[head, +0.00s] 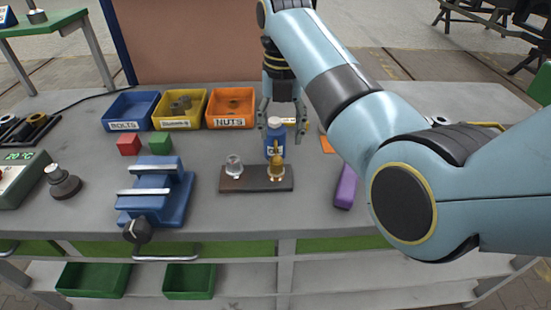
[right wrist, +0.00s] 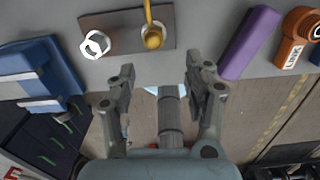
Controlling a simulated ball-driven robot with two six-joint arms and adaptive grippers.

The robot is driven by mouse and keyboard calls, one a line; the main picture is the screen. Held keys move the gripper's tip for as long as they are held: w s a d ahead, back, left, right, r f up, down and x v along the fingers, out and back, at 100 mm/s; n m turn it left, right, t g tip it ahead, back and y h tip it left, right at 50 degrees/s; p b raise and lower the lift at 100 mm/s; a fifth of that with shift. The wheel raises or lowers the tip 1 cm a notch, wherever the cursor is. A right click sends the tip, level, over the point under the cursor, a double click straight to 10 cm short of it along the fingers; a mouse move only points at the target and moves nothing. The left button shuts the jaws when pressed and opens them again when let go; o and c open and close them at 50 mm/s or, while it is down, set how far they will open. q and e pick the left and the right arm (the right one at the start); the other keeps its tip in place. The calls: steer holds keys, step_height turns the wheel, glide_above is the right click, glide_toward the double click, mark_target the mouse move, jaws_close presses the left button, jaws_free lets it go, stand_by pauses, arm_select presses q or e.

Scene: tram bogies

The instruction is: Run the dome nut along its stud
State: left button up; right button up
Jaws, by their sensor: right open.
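A dark brown base plate (head: 254,186) lies on the grey bench. In the right wrist view the brass piece (right wrist: 153,40) has a rod-like part running to the top edge. A pale silver hex nut (head: 233,167) sits at the plate's left end and shows as a white ring (right wrist: 95,45) in the right wrist view. My right gripper (head: 281,122) is open, above and behind the plate. Its fingers (right wrist: 160,72) hold nothing and stay clear of the brass piece. My left gripper is out of view.
A blue vise (head: 160,192) stands left, a purple block (head: 345,187) right. Blue (head: 128,112), yellow (head: 180,122) and orange (head: 229,120) bins line the back. The bench in front of the plate is clear.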

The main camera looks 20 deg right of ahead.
mark_target(276, 160)
steer(key=shift+n, duration=0.9)
steer(key=f, duration=0.6)
steer(key=w+f, duration=0.1)
steer(key=f, duration=0.2)
steer(key=shift+a+f, duration=0.3)
steer(key=shift+a, duration=0.1)
jaws_close()
